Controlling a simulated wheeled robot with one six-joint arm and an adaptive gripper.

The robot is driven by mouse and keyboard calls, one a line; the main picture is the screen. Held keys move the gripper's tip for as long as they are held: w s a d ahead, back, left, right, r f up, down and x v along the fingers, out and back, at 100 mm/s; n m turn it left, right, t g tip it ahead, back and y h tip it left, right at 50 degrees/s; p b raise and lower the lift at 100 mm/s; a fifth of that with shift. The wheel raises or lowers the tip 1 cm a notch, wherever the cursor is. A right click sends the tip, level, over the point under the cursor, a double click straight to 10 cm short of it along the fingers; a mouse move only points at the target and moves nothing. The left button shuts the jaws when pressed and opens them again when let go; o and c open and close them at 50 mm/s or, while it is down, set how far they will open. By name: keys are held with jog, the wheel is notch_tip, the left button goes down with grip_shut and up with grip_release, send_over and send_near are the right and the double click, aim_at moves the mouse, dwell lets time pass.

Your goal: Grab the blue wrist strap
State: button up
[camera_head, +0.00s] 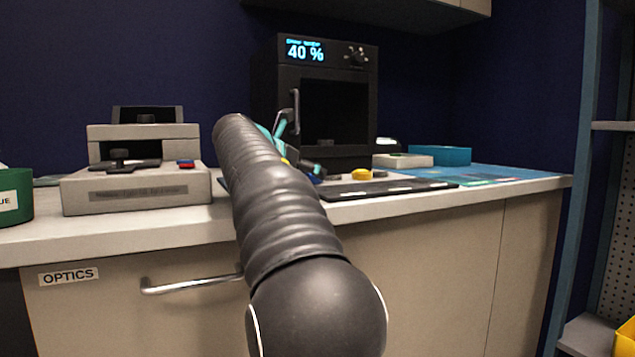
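I cannot make out the blue wrist strap for certain. My dark ribbed arm rises through the middle of the head view and covers part of the counter. Small teal and grey parts (284,122) show just beyond the arm, and dark parts with a blue edge lie lower by the counter. These may belong to my gripper or to things behind it. My gripper is mostly hidden behind the arm, so its fingers and anything in them cannot be read.
The white counter (120,228) holds a grey instrument (135,190), a black oven (335,60) reading 40 %, a black mat (385,189), a yellow round object (361,174), a pale box (402,160), a blue tray (453,155) and a blue mat (515,174). A green container (14,187) stands left; shelving (560,220) stands right.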

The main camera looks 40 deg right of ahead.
jog(key=x, duration=0.3)
jog(key=c, duration=1)
jog(key=shift+r, duration=0.15)
jog(key=shift+c, duration=0.2)
